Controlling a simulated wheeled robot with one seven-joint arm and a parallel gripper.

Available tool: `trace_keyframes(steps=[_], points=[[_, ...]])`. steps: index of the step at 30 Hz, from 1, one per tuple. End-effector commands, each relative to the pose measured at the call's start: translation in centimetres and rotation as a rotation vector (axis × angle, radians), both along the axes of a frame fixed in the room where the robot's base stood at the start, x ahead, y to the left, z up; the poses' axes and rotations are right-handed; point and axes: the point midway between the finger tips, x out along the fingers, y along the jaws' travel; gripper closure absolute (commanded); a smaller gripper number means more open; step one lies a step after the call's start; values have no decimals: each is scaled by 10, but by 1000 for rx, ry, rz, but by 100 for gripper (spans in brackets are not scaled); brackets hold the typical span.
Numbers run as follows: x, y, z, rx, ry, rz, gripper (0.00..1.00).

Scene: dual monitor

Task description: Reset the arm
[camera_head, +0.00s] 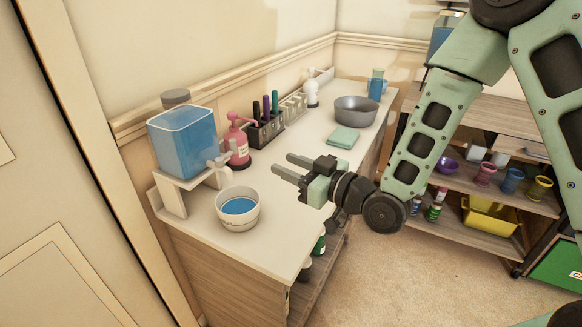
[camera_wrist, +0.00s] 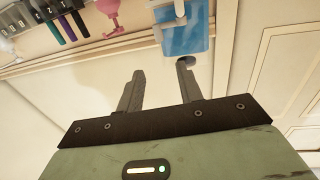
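My gripper (camera_head: 283,167) hangs over the counter (camera_head: 295,220) in the head view, at the end of my green arm that reaches in from the right. Its two fingers are apart with nothing between them. In the wrist view the gripper (camera_wrist: 160,75) also shows both fingers spread and empty. A white bowl with blue liquid (camera_head: 238,210) stands on the counter to the left of the fingers, apart from them.
A blue liquid dispenser (camera_head: 183,142) sits on a white stand. A pink pump bottle (camera_head: 237,142), a marker rack (camera_head: 266,128), a folded green cloth (camera_head: 343,137) and a grey basin (camera_head: 356,110) are along the counter. A shelf unit with a yellow bin (camera_head: 490,217) stands right; carpet is clear between.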

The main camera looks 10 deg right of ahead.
Motion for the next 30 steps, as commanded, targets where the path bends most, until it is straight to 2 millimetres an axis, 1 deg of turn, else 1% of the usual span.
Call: trace_keyframes(steps=[7, 10, 14, 16, 19, 23, 26, 29, 30], points=[[0, 0, 0, -1, 0, 0, 64], [-2, 4, 1, -29, 19, 10, 64], [-11, 17, 2, -147, 102, 46, 64], [-21, 24, 1, -240, 175, 64, 64], [-40, 27, 1, -381, 297, 75, 64], [-72, 22, 6, -543, 462, 65, 64], [-102, 12, 14, -653, 592, 46, 64], [-137, 0, 27, -748, 728, 20, 64], [-152, -6, 33, -782, 781, 10, 64]])
